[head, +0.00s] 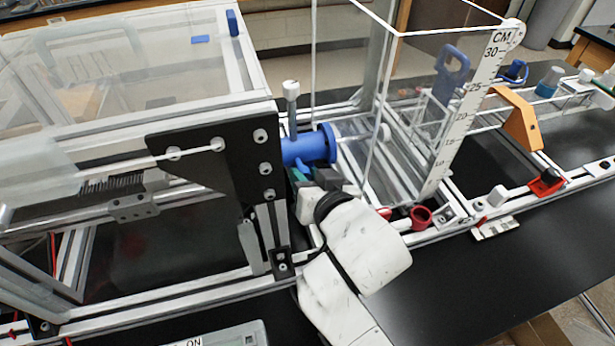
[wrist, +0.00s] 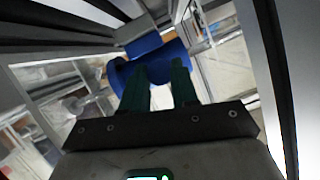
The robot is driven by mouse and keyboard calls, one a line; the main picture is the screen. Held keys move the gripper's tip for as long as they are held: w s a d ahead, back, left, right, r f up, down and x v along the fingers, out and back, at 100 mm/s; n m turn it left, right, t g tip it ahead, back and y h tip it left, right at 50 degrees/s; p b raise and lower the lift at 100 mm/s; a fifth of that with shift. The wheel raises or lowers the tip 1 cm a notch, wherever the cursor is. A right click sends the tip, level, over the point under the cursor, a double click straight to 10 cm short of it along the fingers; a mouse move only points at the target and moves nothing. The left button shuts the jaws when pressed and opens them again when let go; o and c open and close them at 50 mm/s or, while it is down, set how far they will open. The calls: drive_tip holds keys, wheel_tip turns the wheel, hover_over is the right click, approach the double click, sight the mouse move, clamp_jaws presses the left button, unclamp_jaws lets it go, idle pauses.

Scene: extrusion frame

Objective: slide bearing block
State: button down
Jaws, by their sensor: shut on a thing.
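A blue cylindrical block (head: 312,147) with a wider flange at its right end sits beside the black corner plate in the head view, below a short grey post with a white cap. I take it for the bearing block. My gripper (head: 306,176) reaches it from below and in front, with its dark green fingers partly hidden by my wrist. In the wrist view the fingers of my gripper (wrist: 161,73) are shut on the blue block (wrist: 148,45). The finger tips overlap its near side, and its far side is hidden.
A black corner plate (head: 213,155) and aluminium frame stand close left of my gripper. A clear tank with a centimetre scale (head: 474,95) stands to the right. An orange bracket (head: 518,118) and red clamp (head: 546,182) sit farther right.

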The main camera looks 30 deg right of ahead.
drive_tip(key=shift+s, duration=0.15)
idle(0.4)
drive_tip(key=c, duration=0.9)
unclamp_jaws()
drive_tip(key=shift+o, duration=0.2)
drive_tip(key=shift+s, duration=0.1)
drive_tip(key=p+v, duration=0.2)
drive_tip(key=v, duration=0.8)
drive_tip(key=shift+s, duration=0.25)
drive_tip(key=shift+a+r, duration=0.1)
